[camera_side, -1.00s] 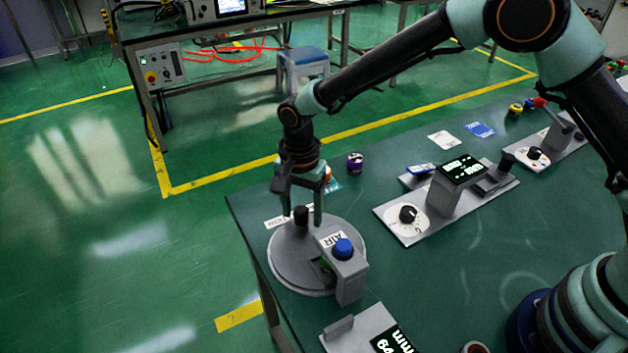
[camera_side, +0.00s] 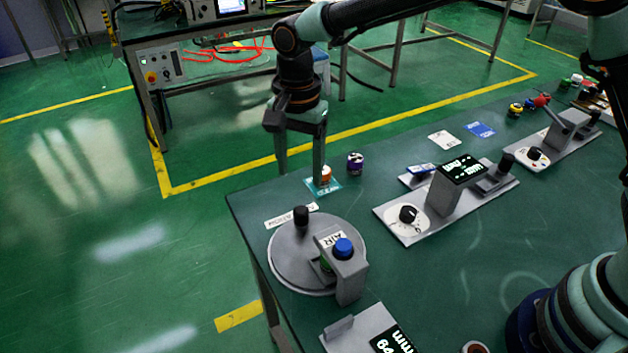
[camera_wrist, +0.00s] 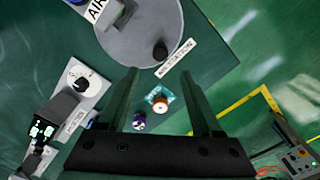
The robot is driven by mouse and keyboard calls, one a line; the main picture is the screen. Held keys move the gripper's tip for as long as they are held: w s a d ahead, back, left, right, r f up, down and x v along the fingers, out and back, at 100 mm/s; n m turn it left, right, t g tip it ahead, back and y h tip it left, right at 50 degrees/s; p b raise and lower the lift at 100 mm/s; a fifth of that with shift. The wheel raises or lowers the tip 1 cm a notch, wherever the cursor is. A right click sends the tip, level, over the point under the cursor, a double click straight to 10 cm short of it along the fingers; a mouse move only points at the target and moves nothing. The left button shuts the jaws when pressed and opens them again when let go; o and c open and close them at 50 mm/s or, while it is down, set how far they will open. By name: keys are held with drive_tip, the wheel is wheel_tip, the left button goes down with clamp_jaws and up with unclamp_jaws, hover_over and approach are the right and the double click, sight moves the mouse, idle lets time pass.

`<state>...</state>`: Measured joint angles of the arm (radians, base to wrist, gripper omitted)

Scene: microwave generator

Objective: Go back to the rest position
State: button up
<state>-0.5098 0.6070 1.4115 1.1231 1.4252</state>
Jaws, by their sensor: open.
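My gripper (camera_side: 300,173) is open and empty, raised above the far left part of the green table (camera_side: 400,290). Its two fingers point down, apart from each other. In the wrist view my gripper (camera_wrist: 165,82) also shows as two spread fingers with nothing between the tips. Below and nearer the side camera is a round grey station (camera_side: 290,260) with a black knob (camera_side: 301,215), a blue button (camera_side: 344,248) and an AIR label. The black knob (camera_wrist: 160,50) shows free of the fingers in the wrist view.
Grey units with dials and a display (camera_side: 461,170) stand at middle right. A grey block (camera_side: 370,335) is in front.

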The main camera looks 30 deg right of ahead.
drive_tip(key=shift+r, duration=0.5)
drive_tip(key=shift+d, duration=0.1)
drive_tip(key=s+d+r+n+t, duration=0.1)
drive_tip(key=d+r+n, duration=0.1)
drive_tip(key=d+r, duration=0.45)
drive_tip(key=s+d+r+n+t, duration=0.1)
drive_tip(key=s+d+n+t, duration=0.1)
drive_tip(key=s+d+n, duration=0.2)
drive_tip(key=s+d+r+n+t, duration=0.2)
drive_tip(key=s+d+n, duration=0.2)
drive_tip(key=s+d, duration=0.5)
drive_tip(key=d, duration=0.4)
drive_tip(key=shift+r+t, duration=0.25)
drive_tip(key=shift+t, duration=0.05)
drive_tip(key=shift+s+d, duration=0.1)
